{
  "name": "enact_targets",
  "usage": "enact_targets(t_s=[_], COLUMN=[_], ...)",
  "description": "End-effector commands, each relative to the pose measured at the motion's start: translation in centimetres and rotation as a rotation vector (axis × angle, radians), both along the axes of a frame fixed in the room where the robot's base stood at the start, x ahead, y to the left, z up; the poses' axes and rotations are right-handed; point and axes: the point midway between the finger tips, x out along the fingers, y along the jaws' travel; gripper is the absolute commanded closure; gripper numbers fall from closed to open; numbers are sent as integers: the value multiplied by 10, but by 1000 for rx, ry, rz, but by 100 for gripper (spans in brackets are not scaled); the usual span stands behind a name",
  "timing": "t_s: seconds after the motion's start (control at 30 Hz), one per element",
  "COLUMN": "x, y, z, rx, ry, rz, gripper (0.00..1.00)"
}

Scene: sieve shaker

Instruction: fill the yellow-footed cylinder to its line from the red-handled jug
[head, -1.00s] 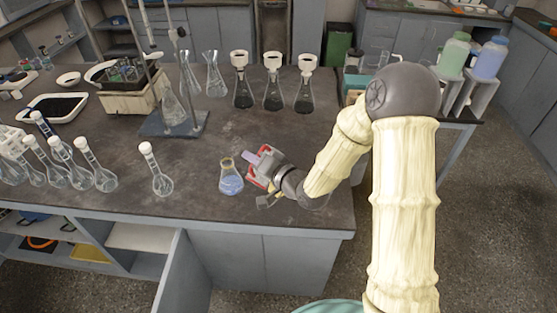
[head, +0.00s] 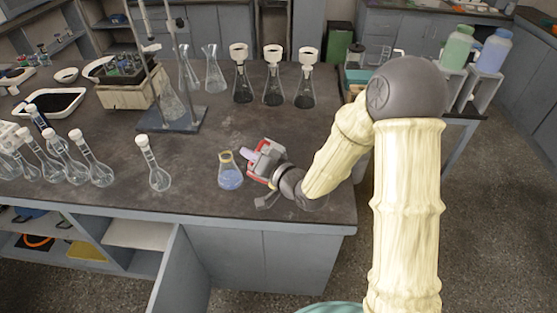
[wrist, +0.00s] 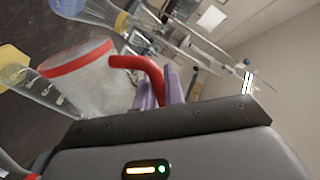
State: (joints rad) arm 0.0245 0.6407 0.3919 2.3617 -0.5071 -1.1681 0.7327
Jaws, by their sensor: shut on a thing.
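My gripper (wrist: 160,88) has purple fingers shut on the red handle of a clear jug (wrist: 88,80) with a red rim. The jug is tilted in the wrist view. In the head view my gripper (head: 252,158) is low over the bench, and the jug is mostly hidden by it. A flask (head: 229,175) with a yellow rim and blue liquid stands just left of my gripper. In the wrist view a clear graduated vessel (wrist: 38,82) with a yellow end lies close to the jug's rim. I cannot tell whether it is the yellow-footed cylinder. No fill line is readable.
A white-stoppered flask (head: 157,170) and several more stand to the left. Three flasks with white funnels, one of them here (head: 273,88), stand at the back. A metal stand (head: 180,120) is behind left. The bench between them is clear.

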Motion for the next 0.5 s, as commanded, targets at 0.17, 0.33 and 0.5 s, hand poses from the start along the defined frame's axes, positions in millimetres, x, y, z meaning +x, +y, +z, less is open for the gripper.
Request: enact_targets(t_s=[0.17,0.33,0.5], x=[-5,-8,-7], y=[5,7,6], z=[-18,-18,-16], rx=[-54,-82,-81], ry=[-82,-123,-120], rz=[4,3,3], gripper=[100,100,100])
